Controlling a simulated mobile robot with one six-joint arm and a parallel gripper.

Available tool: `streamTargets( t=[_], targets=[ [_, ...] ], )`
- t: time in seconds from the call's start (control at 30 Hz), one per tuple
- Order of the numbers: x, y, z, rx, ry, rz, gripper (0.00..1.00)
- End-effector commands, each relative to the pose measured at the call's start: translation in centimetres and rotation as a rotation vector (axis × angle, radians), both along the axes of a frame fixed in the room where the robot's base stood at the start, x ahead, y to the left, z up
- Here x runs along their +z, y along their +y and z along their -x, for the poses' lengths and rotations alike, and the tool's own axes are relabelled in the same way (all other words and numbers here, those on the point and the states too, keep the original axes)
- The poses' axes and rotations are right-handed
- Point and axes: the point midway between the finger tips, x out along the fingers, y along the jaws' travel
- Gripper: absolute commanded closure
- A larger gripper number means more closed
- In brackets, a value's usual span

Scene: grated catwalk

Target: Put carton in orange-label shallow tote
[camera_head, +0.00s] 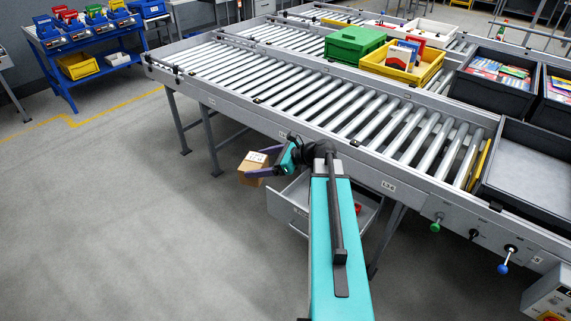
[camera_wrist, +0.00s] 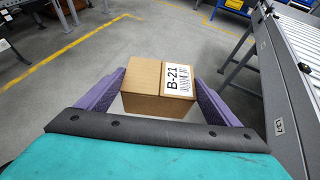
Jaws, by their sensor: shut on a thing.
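The carton (camera_head: 251,176) is a small brown cardboard box with a white label on top. In the wrist view the carton (camera_wrist: 143,82) shows "B-21" and a barcode on its label. My gripper (camera_head: 262,165) has purple fingers on both sides of the carton, shut on it. It holds the carton beside the front of the roller conveyor, over the open floor. A shallow dark grey tote (camera_head: 535,157) sits empty at the right end of the conveyor. I see no orange label on any tote.
The roller conveyor (camera_head: 230,75) crosses the scene, its front rail beside my arm. An open grey drawer (camera_head: 286,207) juts out below. Floor at left is clear.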

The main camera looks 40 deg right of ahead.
Motion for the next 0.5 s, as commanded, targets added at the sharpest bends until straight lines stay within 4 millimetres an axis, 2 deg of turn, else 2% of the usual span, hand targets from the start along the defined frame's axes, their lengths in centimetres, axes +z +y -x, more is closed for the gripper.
streamTargets(
  t=[0.03,0.3,0.5],
  targets=[
    [1.7,1.8,-0.5,0.027,-0.001,0.000,0.41],
    [7.1,10.5,-2.2,0.153,-0.001,0.001,0.41],
    [11.0,17.1,-2.4,0.244,-0.001,0.001,0.41]
  ],
)
